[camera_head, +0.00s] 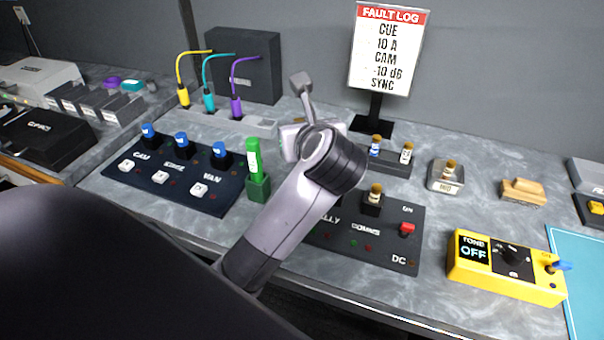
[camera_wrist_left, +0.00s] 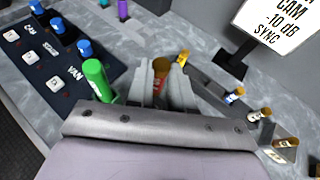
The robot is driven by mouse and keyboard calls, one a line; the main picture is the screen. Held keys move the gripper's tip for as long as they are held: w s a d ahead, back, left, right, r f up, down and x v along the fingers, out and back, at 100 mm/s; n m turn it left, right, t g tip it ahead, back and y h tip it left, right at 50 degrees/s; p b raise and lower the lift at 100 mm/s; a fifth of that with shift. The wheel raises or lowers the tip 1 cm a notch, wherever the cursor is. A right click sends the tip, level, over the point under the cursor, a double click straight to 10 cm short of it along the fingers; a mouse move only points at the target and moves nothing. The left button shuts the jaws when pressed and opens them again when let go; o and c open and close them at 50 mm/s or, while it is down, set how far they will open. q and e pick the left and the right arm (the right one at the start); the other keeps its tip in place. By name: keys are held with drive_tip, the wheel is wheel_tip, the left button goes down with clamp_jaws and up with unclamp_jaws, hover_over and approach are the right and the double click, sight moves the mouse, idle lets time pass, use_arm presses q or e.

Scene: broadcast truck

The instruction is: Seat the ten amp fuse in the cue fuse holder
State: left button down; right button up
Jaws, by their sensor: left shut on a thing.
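My left gripper (camera_wrist_left: 162,85) is shut on a brown-capped fuse with a reddish band (camera_wrist_left: 160,68), seen in the left wrist view. Its rating is not readable. In the head view my left gripper (camera_head: 303,118) is over the fuse rack and my wrist hides the fuse. The rack (camera_head: 392,165) holds a blue-banded fuse (camera_head: 376,144) and a white-banded fuse (camera_head: 406,153); a yellow fuse (camera_wrist_left: 183,57) shows in the wrist view. A dark fuse panel (camera_head: 395,245) has a fuse in one holder (camera_head: 373,198). My arm covers its left part; no cue label is visible. My right gripper is not in view.
A green cylinder stands in a green block (camera_head: 257,185) just left of my arm. A blue-knobbed switch panel (camera_head: 170,180) lies farther left. A small dish with a fuse (camera_head: 446,178), a wooden brush (camera_head: 522,192) and a yellow tone box (camera_head: 505,268) are right. The fault log sign (camera_head: 388,50) stands behind.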

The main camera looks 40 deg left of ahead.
use_arm(q)
wheel_tip(320, 180, down, 11)
drive_tip(key=shift+r, duration=0.1)
idle(0.3)
drive_tip(key=c, duration=1)
unclamp_jaws()
